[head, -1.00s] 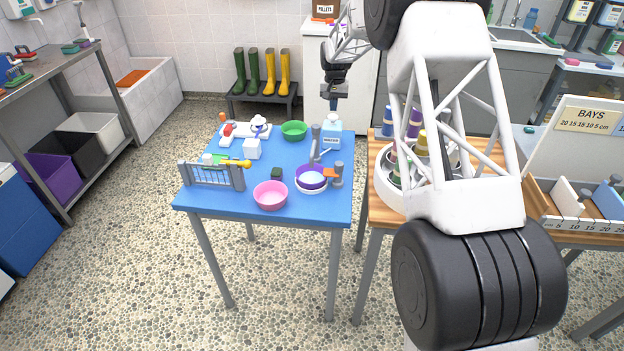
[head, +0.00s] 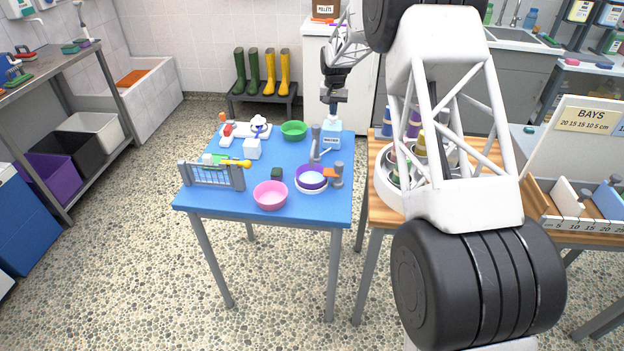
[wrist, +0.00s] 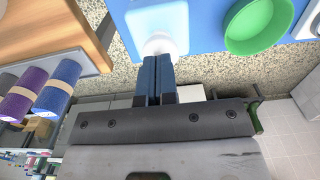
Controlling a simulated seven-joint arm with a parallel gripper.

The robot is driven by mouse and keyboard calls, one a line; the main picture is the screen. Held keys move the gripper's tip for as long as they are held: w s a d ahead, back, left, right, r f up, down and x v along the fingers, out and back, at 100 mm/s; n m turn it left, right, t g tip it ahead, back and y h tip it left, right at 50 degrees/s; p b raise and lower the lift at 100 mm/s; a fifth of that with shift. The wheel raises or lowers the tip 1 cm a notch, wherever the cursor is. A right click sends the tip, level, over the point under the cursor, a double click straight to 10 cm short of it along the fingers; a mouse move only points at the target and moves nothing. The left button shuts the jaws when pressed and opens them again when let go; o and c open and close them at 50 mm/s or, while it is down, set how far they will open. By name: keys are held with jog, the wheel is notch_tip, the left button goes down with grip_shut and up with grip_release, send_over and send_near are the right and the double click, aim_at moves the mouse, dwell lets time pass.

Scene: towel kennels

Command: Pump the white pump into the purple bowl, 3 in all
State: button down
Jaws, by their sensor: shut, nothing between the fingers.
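The white pump (head: 331,133) is a pale bottle with a dark-lettered label, upright at the back right of the blue table. In the wrist view its round white top (wrist: 157,44) shows just past my fingertips. My gripper (head: 333,107) is shut and empty, pointing down right above the pump's top. In the wrist view the blue fingertips (wrist: 157,60) are together and overlap the edge of that top; I cannot tell if they touch. The purple bowl (head: 311,184) stands in front of the pump near the right table edge, with a pale inside.
A grey post (head: 316,140) and a grey-and-orange item (head: 338,172) stand close to the purple bowl. A pink bowl (head: 270,196) is at the front, a green bowl (head: 293,131) at the back. A wooden table (head: 372,185) with rolled towels is to the right.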

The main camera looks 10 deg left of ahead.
jog(key=shift+f, duration=1.05)
jog(key=shift+r, duration=1.9)
jog(key=shift+f, duration=1.9)
jog(key=shift+r, duration=1.85)
jog(key=shift+r, duration=0.1)
jog(key=shift+r, duration=2.95)
